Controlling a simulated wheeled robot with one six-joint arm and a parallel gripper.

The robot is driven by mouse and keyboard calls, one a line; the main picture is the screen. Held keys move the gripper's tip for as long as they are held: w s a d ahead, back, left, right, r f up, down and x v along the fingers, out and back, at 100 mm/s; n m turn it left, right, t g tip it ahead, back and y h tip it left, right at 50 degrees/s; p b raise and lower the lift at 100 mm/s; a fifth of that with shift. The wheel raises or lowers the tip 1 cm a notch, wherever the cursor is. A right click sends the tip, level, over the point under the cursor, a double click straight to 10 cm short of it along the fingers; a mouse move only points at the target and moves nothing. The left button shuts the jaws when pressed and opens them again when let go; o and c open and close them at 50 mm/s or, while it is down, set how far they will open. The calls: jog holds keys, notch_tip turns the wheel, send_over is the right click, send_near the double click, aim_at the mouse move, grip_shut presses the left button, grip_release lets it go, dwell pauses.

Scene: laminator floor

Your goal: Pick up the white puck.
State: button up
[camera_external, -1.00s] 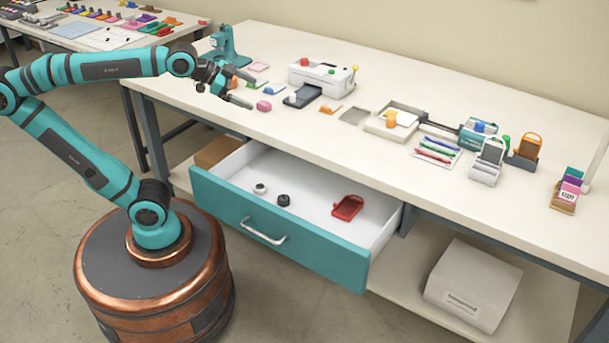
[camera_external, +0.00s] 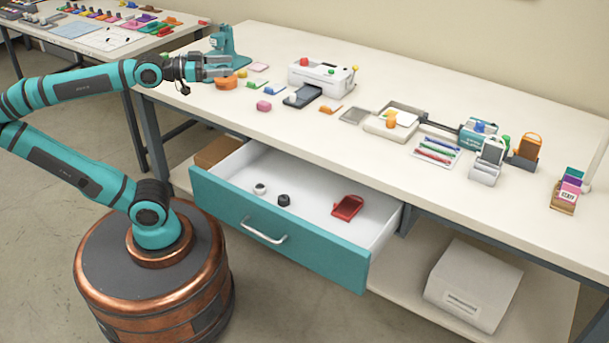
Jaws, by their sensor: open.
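My gripper (camera_external: 229,67) is open, above the left end of the table and close to the teal press (camera_external: 222,45). It is well up and to the left of the drawer, far from the white puck. Nothing shows between its fingers, though they are small here.
A red tray-like piece (camera_external: 348,207) lies at the drawer's right. On the table (camera_external: 330,135) are a white laminator (camera_external: 322,76), a pink piece (camera_external: 264,105), an orange round piece (camera_external: 226,82) and several small coloured pieces. The drawer's middle is mostly clear.

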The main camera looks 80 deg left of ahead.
jog(key=shift+c, duration=0.9)
